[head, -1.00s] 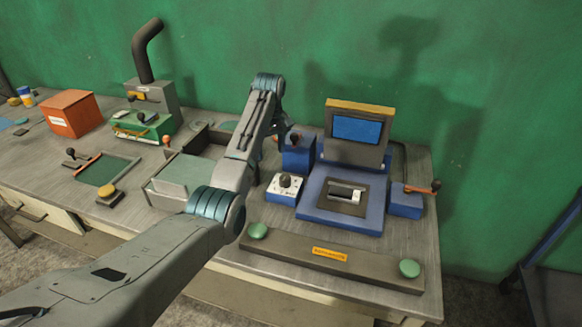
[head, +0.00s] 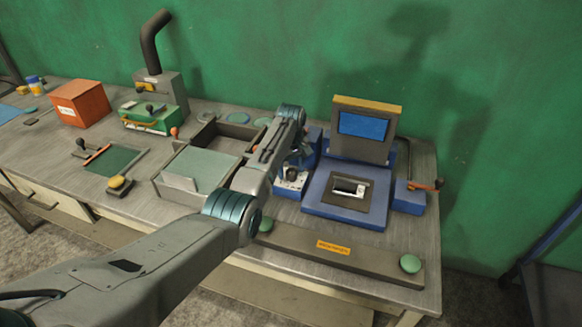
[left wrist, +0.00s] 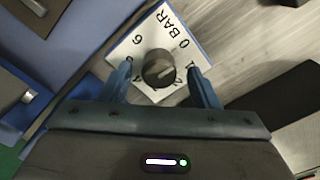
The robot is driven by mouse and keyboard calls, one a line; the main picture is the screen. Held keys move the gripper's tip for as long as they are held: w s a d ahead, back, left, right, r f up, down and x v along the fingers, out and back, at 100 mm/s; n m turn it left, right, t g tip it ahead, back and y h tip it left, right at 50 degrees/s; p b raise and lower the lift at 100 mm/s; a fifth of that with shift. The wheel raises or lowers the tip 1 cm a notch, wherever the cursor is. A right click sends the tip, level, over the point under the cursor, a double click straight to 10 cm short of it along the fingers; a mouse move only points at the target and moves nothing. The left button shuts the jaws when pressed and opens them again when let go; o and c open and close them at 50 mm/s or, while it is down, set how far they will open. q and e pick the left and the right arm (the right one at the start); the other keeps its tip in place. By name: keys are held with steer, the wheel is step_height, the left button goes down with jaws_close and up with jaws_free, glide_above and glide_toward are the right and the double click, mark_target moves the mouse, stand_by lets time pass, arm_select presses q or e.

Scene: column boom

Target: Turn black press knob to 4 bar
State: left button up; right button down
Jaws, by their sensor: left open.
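The black press knob (head: 291,173) sits on a white dial plate on a small blue box, left of the blue press. In the left wrist view the round knob (left wrist: 159,68) stands on the white dial plate (left wrist: 143,38), which reads "0 BAR" and "6"; the other marks are partly hidden. I cannot tell where the knob points. My left gripper (left wrist: 160,67) is open, with one finger on each side of the knob and visible gaps between. In the head view it is mostly hidden by its own arm, just above the dial. My right gripper is not in view.
The blue press (head: 349,216) with a screen stands right of the dial, with an orange-tipped lever (head: 428,186) beyond it. A grey bar (head: 340,255) with green buttons lies along the front edge. An open grey box (head: 195,168) is to the left.

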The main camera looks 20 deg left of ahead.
arm_select(q)
steer(key=shift+f, duration=0.1)
steer(key=shift+c, duration=0.3)
steer(key=c, duration=0.9)
steer(key=shift+c, duration=0.2)
steer(key=shift+m, duration=0.3)
